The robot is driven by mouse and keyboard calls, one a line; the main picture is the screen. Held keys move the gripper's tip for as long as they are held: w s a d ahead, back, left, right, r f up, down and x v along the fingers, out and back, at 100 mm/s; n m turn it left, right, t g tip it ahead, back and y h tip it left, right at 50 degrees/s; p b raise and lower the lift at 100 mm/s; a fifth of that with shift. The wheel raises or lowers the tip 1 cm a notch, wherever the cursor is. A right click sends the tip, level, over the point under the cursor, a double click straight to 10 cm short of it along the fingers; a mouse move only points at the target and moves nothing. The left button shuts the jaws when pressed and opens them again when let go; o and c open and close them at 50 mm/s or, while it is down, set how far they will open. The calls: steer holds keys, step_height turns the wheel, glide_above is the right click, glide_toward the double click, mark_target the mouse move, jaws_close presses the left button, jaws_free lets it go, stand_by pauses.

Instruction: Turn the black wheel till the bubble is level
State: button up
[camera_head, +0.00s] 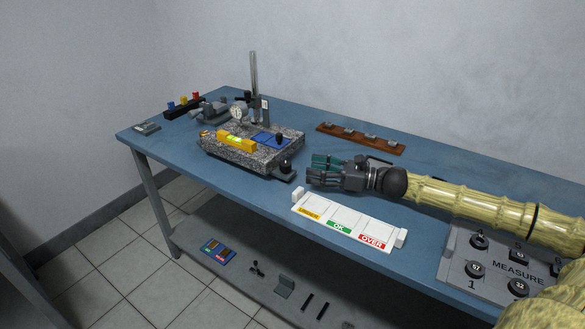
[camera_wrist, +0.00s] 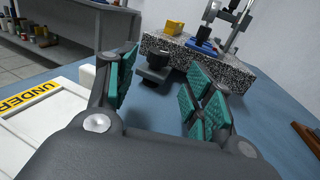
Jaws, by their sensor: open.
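The black wheel (camera_head: 286,166) sits at the near right corner of the speckled granite plate (camera_head: 225,151). In the wrist view the wheel (camera_wrist: 157,58) is ahead of my gripper, seen between the two fingers. My gripper (camera_head: 316,172) is open, with teal finger pads, just right of the wheel and apart from it. A yellow level (camera_head: 236,143) with a greenish vial lies on the plate; its end also shows in the wrist view (camera_wrist: 174,28). The bubble is too small to make out.
A dial gauge (camera_head: 237,113) on a stand with a tall post (camera_head: 254,85) rises behind the plate. A white UNDER/OK/OVER tray (camera_head: 350,222) lies in front of my gripper. A brown rack (camera_head: 360,138) is at the back. A grey MEASURE panel (camera_head: 500,268) is at right.

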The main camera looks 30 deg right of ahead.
mark_target(293, 173)
steer(key=shift+b+x, duration=2.15)
steer(key=shift+x, duration=1.45)
steer(key=shift+c, duration=0.3)
steer(key=shift+w, duration=0.1)
steer(key=c, duration=0.9)
